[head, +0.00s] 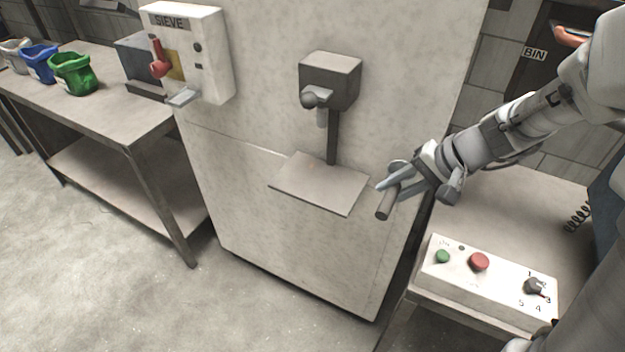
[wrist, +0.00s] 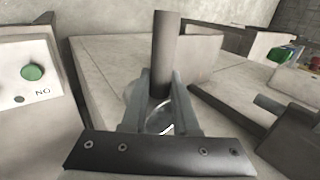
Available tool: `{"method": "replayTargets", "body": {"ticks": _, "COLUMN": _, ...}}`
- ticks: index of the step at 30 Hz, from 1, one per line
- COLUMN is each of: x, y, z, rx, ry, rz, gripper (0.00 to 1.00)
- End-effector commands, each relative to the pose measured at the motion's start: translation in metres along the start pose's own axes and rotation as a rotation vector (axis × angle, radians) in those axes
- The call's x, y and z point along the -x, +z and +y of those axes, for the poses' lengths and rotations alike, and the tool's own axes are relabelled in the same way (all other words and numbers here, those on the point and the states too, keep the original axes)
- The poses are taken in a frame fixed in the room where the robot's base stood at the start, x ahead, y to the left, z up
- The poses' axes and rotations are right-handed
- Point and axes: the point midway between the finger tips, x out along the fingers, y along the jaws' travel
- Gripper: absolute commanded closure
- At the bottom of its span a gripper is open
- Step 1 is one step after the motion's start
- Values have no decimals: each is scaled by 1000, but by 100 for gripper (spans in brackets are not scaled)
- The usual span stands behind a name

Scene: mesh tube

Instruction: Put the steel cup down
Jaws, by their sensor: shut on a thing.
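My gripper (head: 389,187) is in front of the grey cabinet, just right of the small steel shelf (head: 318,181). It is shut on a dark grey cylindrical handle (head: 385,205), which sticks out past the fingers. In the wrist view my gripper (wrist: 161,88) has the same dark handle (wrist: 166,50) between its fingers. A shiny curved piece (wrist: 160,119) shows between the fingers; it looks like part of the steel cup, most of which is hidden. The held thing is in the air, clear of the shelf.
A grey spout unit (head: 330,82) hangs above the shelf. At lower right is a control panel (head: 488,285) with buttons and a knob on a side table. A SIEVE box (head: 205,55) with a red lever is at upper left.

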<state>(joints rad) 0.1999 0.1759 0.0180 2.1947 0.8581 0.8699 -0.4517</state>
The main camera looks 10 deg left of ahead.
Motion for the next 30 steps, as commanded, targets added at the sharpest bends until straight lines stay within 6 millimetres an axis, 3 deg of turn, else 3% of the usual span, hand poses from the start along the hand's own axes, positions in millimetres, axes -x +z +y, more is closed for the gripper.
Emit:
{"method": "replayTargets", "body": {"ticks": 18, "x": -89, "y": 1, "z": -126, "rx": 5, "ry": -1, "rz": -3, "gripper": 100}}
{"method": "replayTargets", "body": {"ticks": 24, "x": -102, "y": 0, "z": -141, "rx": 1, "ry": 0, "rz": -1, "gripper": 100}}
{"method": "replayTargets", "body": {"ticks": 30, "x": -119, "y": 1, "z": -130, "rx": -2, "ry": 1, "rz": -3, "gripper": 100}}
